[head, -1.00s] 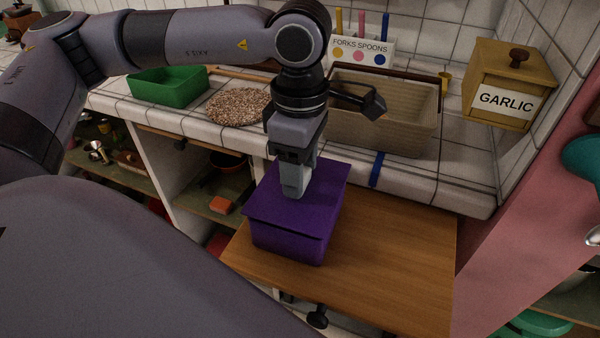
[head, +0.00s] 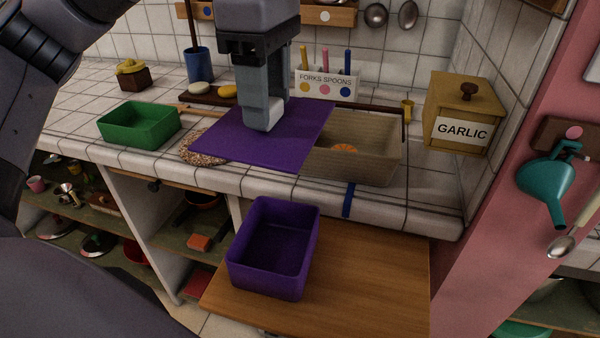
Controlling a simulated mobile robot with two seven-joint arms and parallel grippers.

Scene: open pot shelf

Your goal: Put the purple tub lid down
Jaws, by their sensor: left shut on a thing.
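The purple tub lid (head: 236,143) is a flat square sheet, held in the air above the counter's front edge. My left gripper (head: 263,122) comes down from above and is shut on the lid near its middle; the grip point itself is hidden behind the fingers. The purple tub (head: 273,250) stands open and looks empty on the wooden board, below and in front of the lid. My right gripper is not in view.
A beige basin (head: 350,165), a green tub (head: 140,125) and a speckled round mat (head: 196,146) are on the tiled counter (head: 420,205). The lid overlaps the mat and basin in view. The wooden board (head: 370,270) is clear right of the tub. A garlic box (head: 462,108) stands at right.

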